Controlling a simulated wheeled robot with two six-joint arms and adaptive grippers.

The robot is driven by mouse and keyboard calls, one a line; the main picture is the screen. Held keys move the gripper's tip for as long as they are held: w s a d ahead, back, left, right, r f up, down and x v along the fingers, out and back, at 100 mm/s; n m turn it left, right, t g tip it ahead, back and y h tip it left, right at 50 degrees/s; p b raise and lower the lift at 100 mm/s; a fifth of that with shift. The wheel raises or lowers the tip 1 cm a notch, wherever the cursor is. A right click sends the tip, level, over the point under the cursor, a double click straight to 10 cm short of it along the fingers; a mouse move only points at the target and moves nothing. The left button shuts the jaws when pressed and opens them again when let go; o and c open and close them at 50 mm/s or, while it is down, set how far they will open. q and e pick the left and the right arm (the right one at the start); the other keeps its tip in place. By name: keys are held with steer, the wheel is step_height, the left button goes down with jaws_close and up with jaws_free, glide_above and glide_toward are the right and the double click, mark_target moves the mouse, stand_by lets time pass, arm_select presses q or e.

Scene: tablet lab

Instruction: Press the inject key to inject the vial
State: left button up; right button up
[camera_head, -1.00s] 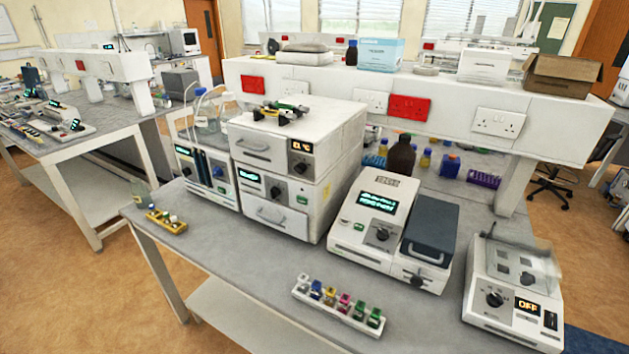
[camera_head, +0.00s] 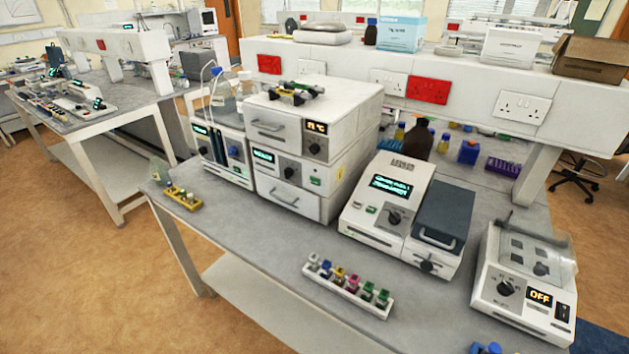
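A stack of white instrument modules (camera_head: 352,118) stands on the grey bench, with a lit temperature display on its top module. Its middle module has a small display, a dark knob and a small green key (camera_head: 315,181); I cannot read whether this is the inject key. A white rack (camera_head: 373,307) of vials with coloured caps lies at the bench's front. A yellow rack (camera_head: 183,204) with small vials sits at the left end. I cannot tell which vial is meant, or whether one is inside an instrument. Neither gripper is in view.
A white instrument with a dark lidded block (camera_head: 442,213) stands right of the stack. A device reading OFF (camera_head: 506,318) stands at the bench's right end. A blue object (camera_head: 487,348) is cut off at the bottom edge. Bench (camera_head: 300,238) is clear before the stack.

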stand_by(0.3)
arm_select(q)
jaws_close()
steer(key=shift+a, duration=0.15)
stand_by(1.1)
